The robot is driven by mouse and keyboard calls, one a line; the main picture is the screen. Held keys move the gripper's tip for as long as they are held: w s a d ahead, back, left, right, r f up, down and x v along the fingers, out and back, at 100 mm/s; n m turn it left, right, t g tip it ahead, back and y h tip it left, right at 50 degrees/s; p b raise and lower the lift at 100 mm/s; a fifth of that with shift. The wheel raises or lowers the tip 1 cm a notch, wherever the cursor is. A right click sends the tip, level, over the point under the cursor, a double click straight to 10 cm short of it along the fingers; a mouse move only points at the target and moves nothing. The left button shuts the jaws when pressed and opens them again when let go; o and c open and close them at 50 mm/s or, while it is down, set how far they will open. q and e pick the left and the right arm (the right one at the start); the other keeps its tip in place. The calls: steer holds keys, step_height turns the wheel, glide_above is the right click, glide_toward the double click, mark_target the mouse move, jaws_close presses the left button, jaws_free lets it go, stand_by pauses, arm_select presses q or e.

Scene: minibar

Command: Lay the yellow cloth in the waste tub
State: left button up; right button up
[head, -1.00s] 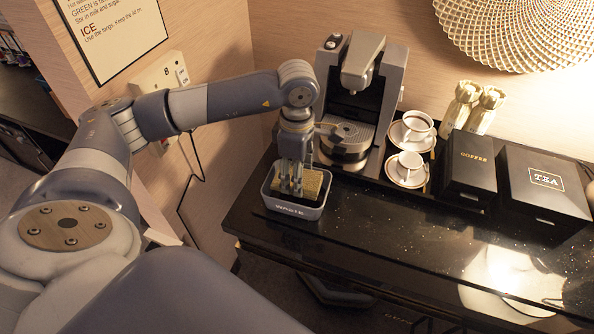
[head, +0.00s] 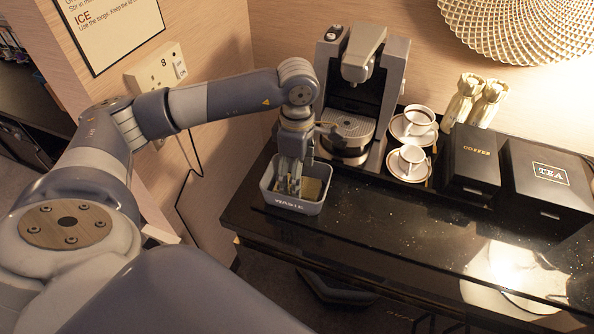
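The waste tub (head: 306,208), a small grey open box marked WASTE, stands at the left end of the black counter. The yellow cloth (head: 313,189) shows inside the tub, low between its walls and mostly to the right of my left gripper's fingers. My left gripper (head: 288,189) points straight down into the tub, with its fingertips at the cloth. The fingers hide part of the cloth, and I cannot tell whether they still pinch it. My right gripper is not in view.
A coffee machine (head: 362,85) stands right behind the tub. Two white cups (head: 418,119) (head: 411,156) on saucers are to its right, then the black coffee box (head: 474,165) and tea box (head: 548,190). The counter front (head: 400,235) is clear.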

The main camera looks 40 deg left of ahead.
arm_select(q)
step_height(320, 180, up, 12)
stand_by(0.4)
stand_by(0.5)
